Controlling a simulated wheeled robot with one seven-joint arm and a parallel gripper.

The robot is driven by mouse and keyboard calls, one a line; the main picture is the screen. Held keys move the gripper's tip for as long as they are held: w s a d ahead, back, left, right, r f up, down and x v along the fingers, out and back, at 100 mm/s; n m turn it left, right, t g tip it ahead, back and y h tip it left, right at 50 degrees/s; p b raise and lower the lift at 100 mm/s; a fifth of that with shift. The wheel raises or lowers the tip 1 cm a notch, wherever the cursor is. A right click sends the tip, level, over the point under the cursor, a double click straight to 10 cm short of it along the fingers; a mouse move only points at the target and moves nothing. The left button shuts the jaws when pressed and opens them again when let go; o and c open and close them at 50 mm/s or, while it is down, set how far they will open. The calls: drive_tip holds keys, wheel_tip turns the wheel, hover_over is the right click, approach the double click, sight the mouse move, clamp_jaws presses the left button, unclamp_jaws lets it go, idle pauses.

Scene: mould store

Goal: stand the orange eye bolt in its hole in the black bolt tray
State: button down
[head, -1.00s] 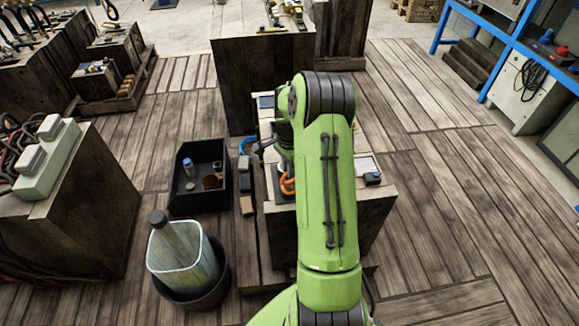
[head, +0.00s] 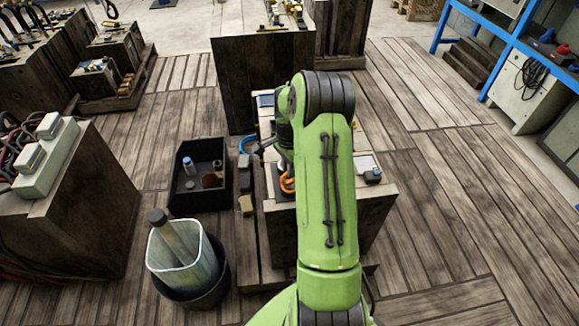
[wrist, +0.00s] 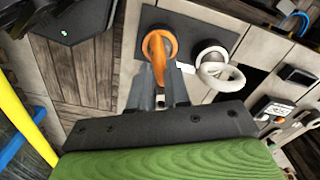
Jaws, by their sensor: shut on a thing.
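The orange eye bolt (wrist: 160,46) has its ring between the fingertips of my gripper (wrist: 159,80), which is shut on it. It is over the left part of the black bolt tray (wrist: 187,24) in the wrist view. Its lower end is hidden, so I cannot tell whether it is in a hole. A white eye bolt (wrist: 222,78) stands in the tray just right of my gripper. In the head view the orange ring (head: 287,185) shows beside my arm, which hides most of the gripper and tray.
The tray lies on a wooden block (head: 373,206). A small grey-and-dark item (head: 372,176) sits at its right. Left of the block are a black crate (head: 184,200) with small things in it and a bucket holding a pale container (head: 185,262).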

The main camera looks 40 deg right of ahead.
drive_tip(key=c, duration=1)
unclamp_jaws()
drive_tip(key=shift+f, duration=0.1)
wheel_tip(320, 180, up, 16)
drive_tip(key=p, duration=0.5)
drive_tip(key=shift+f, duration=0.1)
